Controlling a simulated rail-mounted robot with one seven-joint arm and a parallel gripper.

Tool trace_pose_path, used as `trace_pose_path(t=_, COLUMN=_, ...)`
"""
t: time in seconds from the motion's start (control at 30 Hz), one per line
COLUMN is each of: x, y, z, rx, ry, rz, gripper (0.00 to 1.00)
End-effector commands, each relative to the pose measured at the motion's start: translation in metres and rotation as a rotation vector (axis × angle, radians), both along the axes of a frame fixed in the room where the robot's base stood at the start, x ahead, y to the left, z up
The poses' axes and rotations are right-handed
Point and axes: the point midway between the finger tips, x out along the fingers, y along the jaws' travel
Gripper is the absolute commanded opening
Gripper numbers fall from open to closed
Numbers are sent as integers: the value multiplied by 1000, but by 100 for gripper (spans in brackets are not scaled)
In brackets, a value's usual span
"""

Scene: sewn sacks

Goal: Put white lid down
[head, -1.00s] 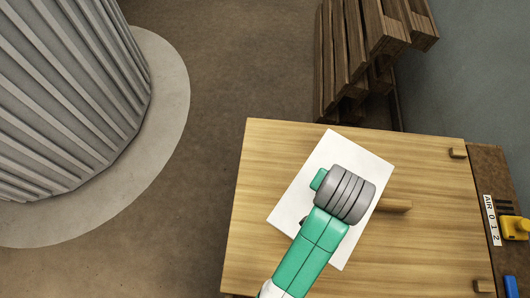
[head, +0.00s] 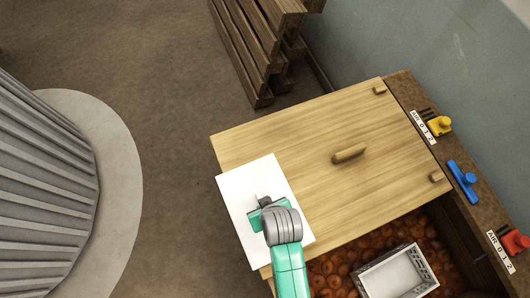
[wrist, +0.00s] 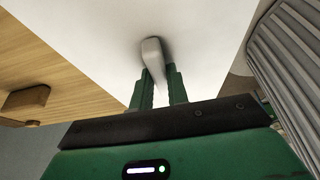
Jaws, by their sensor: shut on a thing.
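The white lid (head: 238,192) is a flat white rectangle at the lower left corner of the wooden board in the head view. It overlaps that corner and reaches past the board's left edge. Its pale handle (wrist: 151,50) stands between the two green fingers of my gripper (wrist: 159,78) in the wrist view. My gripper is shut on this handle. In the head view my gripper (head: 264,203) partly hides the lid's middle. I cannot tell whether the lid touches the board or hangs above it.
The wooden board (head: 305,130) has its own handle (head: 350,153) and clear room around it. Below it, an open basin holds many brownish round pieces (head: 335,275) and a white box (head: 398,275). Yellow (head: 440,126), blue (head: 463,180) and red (head: 515,241) knobs line the right side.

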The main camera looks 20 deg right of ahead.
Motion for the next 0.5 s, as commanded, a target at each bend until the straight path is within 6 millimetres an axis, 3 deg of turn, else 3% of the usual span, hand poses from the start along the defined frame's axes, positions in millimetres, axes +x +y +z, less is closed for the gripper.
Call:
trace_pose_path(t=0.03, x=-23, y=-7, z=15, rx=0, ry=9, rz=-10, gripper=0)
trace_pose_path(t=0.2, x=-75, y=-23, z=11, rx=-10, ry=4, rz=-26, gripper=0)
trace_pose_path(t=0.37, x=-92, y=-28, z=6, rx=-17, ry=1, rz=-32, gripper=0)
trace_pose_path(t=0.5, x=-85, y=-30, z=3, rx=-17, ry=-2, rz=-31, gripper=0)
